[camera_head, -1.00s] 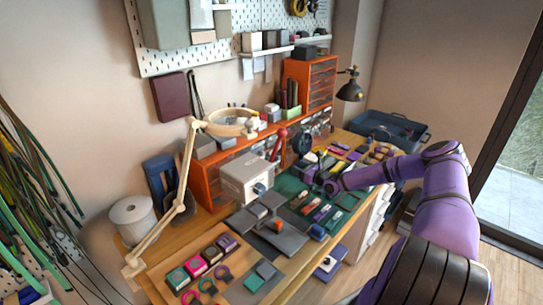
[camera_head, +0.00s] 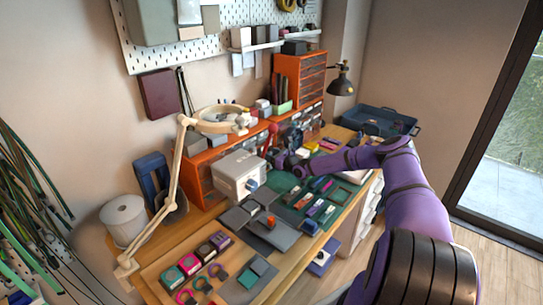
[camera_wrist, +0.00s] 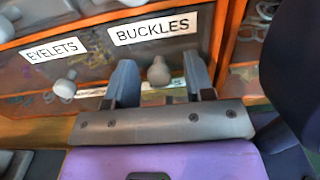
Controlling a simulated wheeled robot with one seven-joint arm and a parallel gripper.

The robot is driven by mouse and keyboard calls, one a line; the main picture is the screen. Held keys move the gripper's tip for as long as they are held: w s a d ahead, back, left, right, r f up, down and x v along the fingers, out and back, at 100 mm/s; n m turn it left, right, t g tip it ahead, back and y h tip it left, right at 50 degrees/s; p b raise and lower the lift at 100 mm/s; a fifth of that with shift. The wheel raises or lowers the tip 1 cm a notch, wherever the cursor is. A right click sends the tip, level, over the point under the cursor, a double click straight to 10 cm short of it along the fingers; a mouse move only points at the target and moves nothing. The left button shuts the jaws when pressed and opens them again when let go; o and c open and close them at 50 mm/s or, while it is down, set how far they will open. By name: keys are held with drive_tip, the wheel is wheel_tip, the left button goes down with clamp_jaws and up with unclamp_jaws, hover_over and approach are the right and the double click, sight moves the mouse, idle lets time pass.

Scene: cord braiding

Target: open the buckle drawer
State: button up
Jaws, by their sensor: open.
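The buckle drawer (camera_wrist: 225,20) shows in the wrist view by its white "BUCKLES" label (camera_wrist: 153,28) on a dark, see-through front. Its pale round knob (camera_wrist: 159,70) sits below the label. My gripper (camera_wrist: 159,62) is open, its two grey fingers on either side of that knob; I see no finger touching it. How deep the knob lies between them is hard to tell. In the head view my gripper (camera_head: 276,163) is at the low orange drawer cabinet (camera_head: 194,181), which it partly hides. The drawer looks shut.
The eyelets drawer's label (camera_wrist: 54,50) and knob (camera_wrist: 65,87) are close on the left. A white box (camera_head: 238,175) stands left of my gripper, a red-handled tool (camera_head: 271,139) just behind it. A green mat (camera_head: 340,200) with small parts lies in front.

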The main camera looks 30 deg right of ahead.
clamp_jaws()
drive_tip(key=v, duration=1.1)
drive_tip(key=shift+s, duration=0.25)
drive_tip(key=shift+r, duration=0.1)
unclamp_jaws()
drive_tip(key=v, duration=1.1)
drive_tip(key=shift+w, duration=0.1)
